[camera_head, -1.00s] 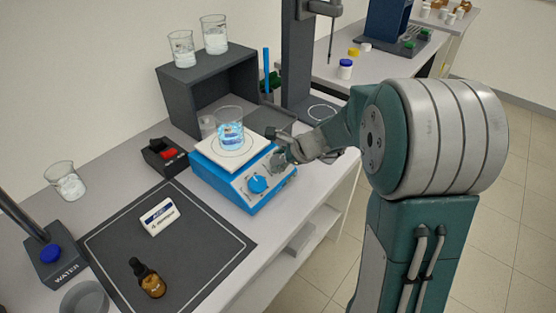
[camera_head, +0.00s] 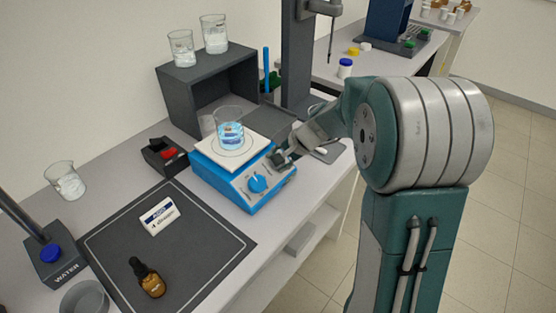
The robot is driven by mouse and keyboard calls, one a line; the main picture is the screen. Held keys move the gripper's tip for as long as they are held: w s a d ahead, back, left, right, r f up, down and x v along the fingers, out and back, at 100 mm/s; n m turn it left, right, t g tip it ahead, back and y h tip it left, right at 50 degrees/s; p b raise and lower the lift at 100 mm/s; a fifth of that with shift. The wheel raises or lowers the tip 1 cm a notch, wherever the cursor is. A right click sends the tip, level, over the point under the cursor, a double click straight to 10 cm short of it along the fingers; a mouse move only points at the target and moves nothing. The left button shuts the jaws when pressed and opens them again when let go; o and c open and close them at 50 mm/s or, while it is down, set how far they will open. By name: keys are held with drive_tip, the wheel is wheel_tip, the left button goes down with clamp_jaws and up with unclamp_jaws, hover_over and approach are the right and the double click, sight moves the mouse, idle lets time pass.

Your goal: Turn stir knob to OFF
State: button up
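The blue stirrer hotplate (camera_head: 235,190) stands on the bench with a white square top plate. A blue knob (camera_head: 257,184) with a white pointer shows on its sloped front panel. A second control further right on the panel is hidden behind my gripper, and the panel lettering is too small to read. A glass beaker (camera_head: 230,132) with bright blue liquid sits on the top plate. My gripper (camera_head: 279,160) is at the right part of the panel, to the upper right of the visible knob. Its fingertips are too small and overlapped to tell whether they hold the hidden control.
A black box with a red switch (camera_head: 168,154) stands left of the hotplate. A dark mat (camera_head: 200,255) bears a white box (camera_head: 159,216) and an amber dropper bottle (camera_head: 147,279). A grey shelf (camera_head: 205,80) with two beakers and a dark stand (camera_head: 296,60) are behind.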

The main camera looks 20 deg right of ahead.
drive_tip(key=shift+f+n, duration=0.1)
drive_tip(key=shift+n, duration=0.9)
drive_tip(key=shift+g, duration=0.3)
drive_tip(key=o, duration=1.1)
drive_tip(key=shift+o, duration=0.2)
drive_tip(key=v, duration=1.2)
drive_tip(key=shift+a, duration=0.1)
